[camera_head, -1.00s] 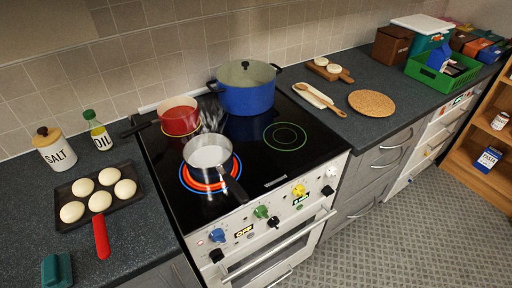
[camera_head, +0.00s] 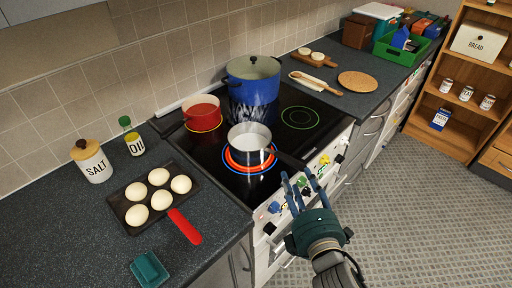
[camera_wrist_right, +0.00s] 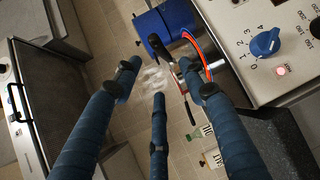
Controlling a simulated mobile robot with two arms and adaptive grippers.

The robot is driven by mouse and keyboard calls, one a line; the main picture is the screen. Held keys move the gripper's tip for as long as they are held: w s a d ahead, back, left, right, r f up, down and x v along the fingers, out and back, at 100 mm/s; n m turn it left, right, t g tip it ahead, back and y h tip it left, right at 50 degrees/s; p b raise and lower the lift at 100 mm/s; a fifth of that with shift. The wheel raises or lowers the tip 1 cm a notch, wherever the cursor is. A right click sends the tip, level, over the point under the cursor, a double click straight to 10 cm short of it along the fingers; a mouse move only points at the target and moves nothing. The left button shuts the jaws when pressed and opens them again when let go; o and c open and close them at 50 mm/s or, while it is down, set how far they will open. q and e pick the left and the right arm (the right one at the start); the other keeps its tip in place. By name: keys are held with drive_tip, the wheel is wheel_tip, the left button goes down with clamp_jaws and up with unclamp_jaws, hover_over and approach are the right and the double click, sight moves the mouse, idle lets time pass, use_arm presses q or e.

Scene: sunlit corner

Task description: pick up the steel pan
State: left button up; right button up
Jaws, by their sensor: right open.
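The steel pan (camera_head: 249,137) stands on the front-left burner of the black hob, over a glowing red ring. Its dark handle points to the lower right, towards my right gripper. My right gripper (camera_head: 303,182) has blue fingers and is spread open and empty in front of the stove, fingertips just below the handle's end. In the right wrist view the open fingers (camera_wrist_right: 158,85) reach towards the hob edge, with a dark handle end near their tips. The pan's body is mostly hidden there. My left gripper is not in view.
A blue pot (camera_head: 253,82) and a red pan (camera_head: 203,112) stand behind on the hob (camera_head: 290,140). A tray of pale buns (camera_head: 122,203) with a red handle lies left on the counter. Stove knobs (camera_head: 275,207) line the front beside my gripper. Steam rises near the blue pot.

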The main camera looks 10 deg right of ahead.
sight(290, 161)
drive_tip(key=w+p, duration=0.1)
drive_tip(key=w, duration=0.2)
drive_tip(key=w+f, duration=0.1)
drive_tip(key=w, duration=0.2)
drive_tip(key=w+p, duration=0.1)
drive_tip(key=w, duration=0.2)
drive_tip(key=shift+w+d+f+p, duration=0.1)
drive_tip(key=shift+w+f+p, duration=0.1)
drive_tip(key=shift+f+p, duration=0.15)
drive_tip(key=shift+w+f, duration=0.2)
drive_tip(key=shift+s, duration=0.1)
clamp_jaws()
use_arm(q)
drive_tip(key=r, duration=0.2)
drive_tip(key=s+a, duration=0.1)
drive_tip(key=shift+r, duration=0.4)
use_arm(e)
drive_tip(key=shift+r, duration=0.2)
